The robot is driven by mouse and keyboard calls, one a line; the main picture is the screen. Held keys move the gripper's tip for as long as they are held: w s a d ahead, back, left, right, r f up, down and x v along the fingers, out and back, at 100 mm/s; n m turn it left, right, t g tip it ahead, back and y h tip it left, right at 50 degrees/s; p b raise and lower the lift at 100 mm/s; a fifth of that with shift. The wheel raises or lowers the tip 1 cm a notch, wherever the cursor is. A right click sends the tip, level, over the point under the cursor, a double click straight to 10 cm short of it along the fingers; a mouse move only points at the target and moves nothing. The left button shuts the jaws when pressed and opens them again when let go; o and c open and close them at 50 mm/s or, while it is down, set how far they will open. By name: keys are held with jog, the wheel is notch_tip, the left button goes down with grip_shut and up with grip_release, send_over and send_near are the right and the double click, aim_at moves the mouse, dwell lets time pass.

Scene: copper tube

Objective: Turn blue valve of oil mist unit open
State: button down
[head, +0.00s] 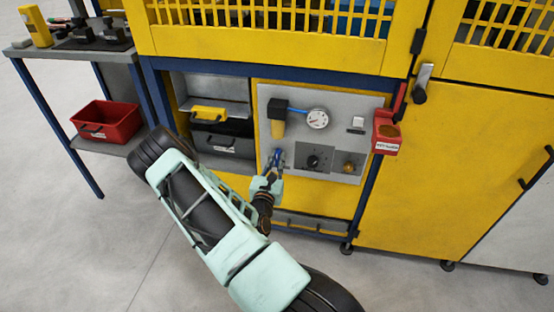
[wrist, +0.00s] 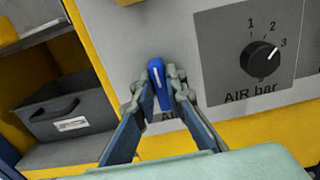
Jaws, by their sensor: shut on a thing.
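The blue valve handle (wrist: 157,82) sits on the grey panel, between the two fingertips of my gripper (wrist: 159,95) in the wrist view. The handle stands close to upright there, leaning slightly, with a white mark on it. My gripper is shut on it, one finger on each side. In the head view my gripper (head: 276,160) reaches the lower left of the grey panel (head: 345,112), and the fingers mostly hide the handle. The oil mist unit, with a black top and yellow bowl (head: 278,128), is above the gripper. A label below the handle is mostly covered.
A black AIR bar knob (wrist: 260,57) is right of the handle; its pointer is near 3. A round gauge (head: 317,119) and a red box (head: 386,133) are farther right. A dark grey bin (wrist: 70,112) is in the shelf at left. A red bin (head: 106,121) lies on the bench shelf.

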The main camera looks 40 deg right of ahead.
jog(key=shift+n+p, duration=0.35)
jog(key=shift+n, duration=0.05)
jog(key=n+p, duration=0.2)
jog(key=n, duration=0.1)
jog(key=shift+a+n+p, duration=0.1)
jog(key=shift+n+p, duration=0.2)
jog(key=shift+n, duration=0.1)
jog(key=n+p, duration=0.2)
jog(key=n, duration=0.3)
jog(key=shift+w+a+f+n, duration=0.1)
jog(key=shift+n, duration=0.2)
jog(key=n+p, duration=0.1)
jog(key=n, duration=0.2)
jog(key=shift+f, duration=0.1)
jog(key=shift+f+n+p, duration=0.2)
jog(key=shift+n+p, duration=0.15)
jog(key=shift+n, duration=2.05)
jog(key=c, duration=2)
grip_release()
jog(key=shift+o, duration=0.2)
